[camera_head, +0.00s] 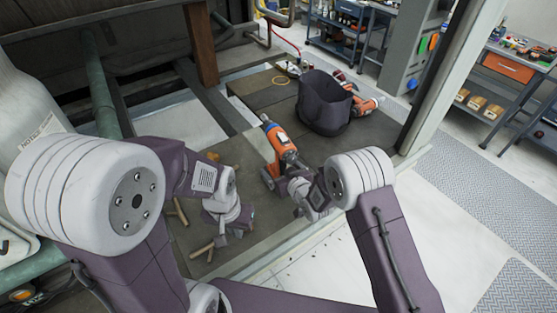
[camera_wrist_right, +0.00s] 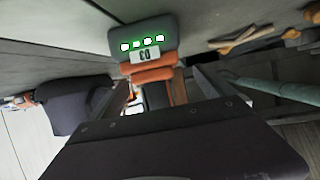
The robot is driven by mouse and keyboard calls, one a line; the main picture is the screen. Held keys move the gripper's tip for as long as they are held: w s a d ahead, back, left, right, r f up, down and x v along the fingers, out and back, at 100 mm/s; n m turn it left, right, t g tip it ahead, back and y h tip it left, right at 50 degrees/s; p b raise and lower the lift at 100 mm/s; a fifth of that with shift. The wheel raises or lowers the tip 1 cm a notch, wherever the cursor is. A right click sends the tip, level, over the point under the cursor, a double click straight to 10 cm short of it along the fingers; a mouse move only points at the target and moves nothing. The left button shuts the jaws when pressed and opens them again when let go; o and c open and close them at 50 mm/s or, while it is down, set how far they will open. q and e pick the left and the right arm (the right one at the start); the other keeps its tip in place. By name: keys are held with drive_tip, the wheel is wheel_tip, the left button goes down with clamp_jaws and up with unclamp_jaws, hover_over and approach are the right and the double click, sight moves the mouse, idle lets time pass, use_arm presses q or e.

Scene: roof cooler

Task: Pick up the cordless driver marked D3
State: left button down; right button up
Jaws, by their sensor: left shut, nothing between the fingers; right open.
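The orange and grey cordless driver (camera_head: 282,145) lies on the dark work surface, its blue-tipped nose pointing away. In the right wrist view its grey battery end (camera_wrist_right: 143,33) shows a "D3" label, upside down, and several green lights. My right gripper (camera_wrist_right: 152,85) is open, its fingers either side of the orange part below the battery in that view; I cannot tell whether they touch it. In the head view my right gripper (camera_head: 290,188) is at the driver's near end, partly hidden by its arm. My left gripper (camera_head: 225,235) is shut and empty, low over the surface.
A dark bucket (camera_head: 324,103) stands just right of the driver. A second orange driver (camera_head: 366,105) lies beyond it. Wooden pegs (camera_head: 201,251) lie around my left gripper. A post (camera_head: 436,75) rises at the right, with workbenches behind.

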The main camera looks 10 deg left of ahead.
drive_tip(key=shift+d+f+p+x, duration=0.15)
drive_tip(key=shift+f+p+x, duration=0.05)
drive_tip(key=shift+x, duration=1.1)
drive_tip(key=shift+d+f+p+x, duration=0.1)
drive_tip(key=shift+f+p+x, duration=0.1)
drive_tip(key=shift+x, duration=1.1)
drive_tip(key=shift+s+d+r, duration=0.1)
drive_tip(key=shift+s, duration=0.1)
drive_tip(key=c, duration=1.8)
drive_tip(key=shift+w+r, duration=0.15)
drive_tip(key=shift+w, duration=0.05)
clamp_jaws()
drive_tip(key=shift+r, duration=0.1)
wheel_tip(320, 180, up, 10)
drive_tip(key=shift+f+b, duration=0.15)
drive_tip(key=shift+b, duration=0.3)
